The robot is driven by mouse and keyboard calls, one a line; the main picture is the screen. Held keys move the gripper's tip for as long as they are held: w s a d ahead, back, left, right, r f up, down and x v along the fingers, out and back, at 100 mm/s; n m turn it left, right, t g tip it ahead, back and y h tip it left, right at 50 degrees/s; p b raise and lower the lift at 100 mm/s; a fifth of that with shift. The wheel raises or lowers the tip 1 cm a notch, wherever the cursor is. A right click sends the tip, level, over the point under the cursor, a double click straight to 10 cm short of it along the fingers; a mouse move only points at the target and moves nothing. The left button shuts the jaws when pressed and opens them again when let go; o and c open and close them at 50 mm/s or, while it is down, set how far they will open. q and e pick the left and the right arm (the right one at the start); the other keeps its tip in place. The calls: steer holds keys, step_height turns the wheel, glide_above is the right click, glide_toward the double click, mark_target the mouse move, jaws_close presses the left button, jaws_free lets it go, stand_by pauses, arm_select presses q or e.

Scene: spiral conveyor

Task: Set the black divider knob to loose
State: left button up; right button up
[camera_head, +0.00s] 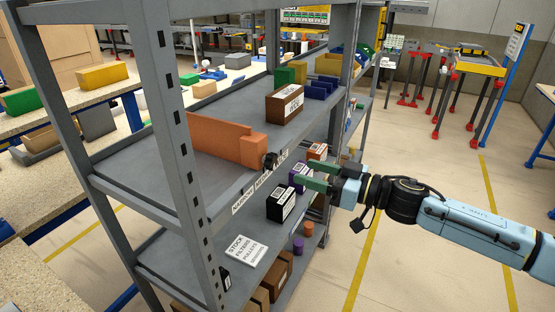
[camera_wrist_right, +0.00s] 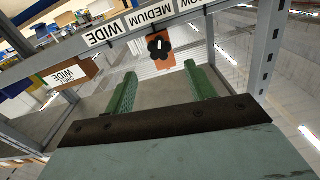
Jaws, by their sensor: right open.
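The black divider knob (camera_head: 270,160) sits at the front end of the orange divider (camera_head: 253,151), at the shelf's front edge. In the right wrist view the lobed knob (camera_wrist_right: 158,46) shows a small white mark on its upper part, with the orange end piece (camera_wrist_right: 166,64) around it. My right gripper (camera_head: 308,176) is open and empty, to the right of the knob and apart from it. In the right wrist view its green fingers (camera_wrist_right: 160,70) point towards the knob, which lies between and beyond the tips. My left gripper is not in view.
A brown WIDE box (camera_head: 285,103) stands on the divider's shelf. A black box (camera_head: 281,203) and a purple box (camera_head: 298,177) stand below. A grey upright (camera_wrist_right: 264,45) rises to the right.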

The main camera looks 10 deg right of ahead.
mark_target(275, 162)
steer(key=x, duration=0.8)
steer(key=shift+w+a, duration=0.25)
steer(key=shift+a, duration=0.05)
steer(key=c, duration=1)
steer(key=shift+p, duration=0.3)
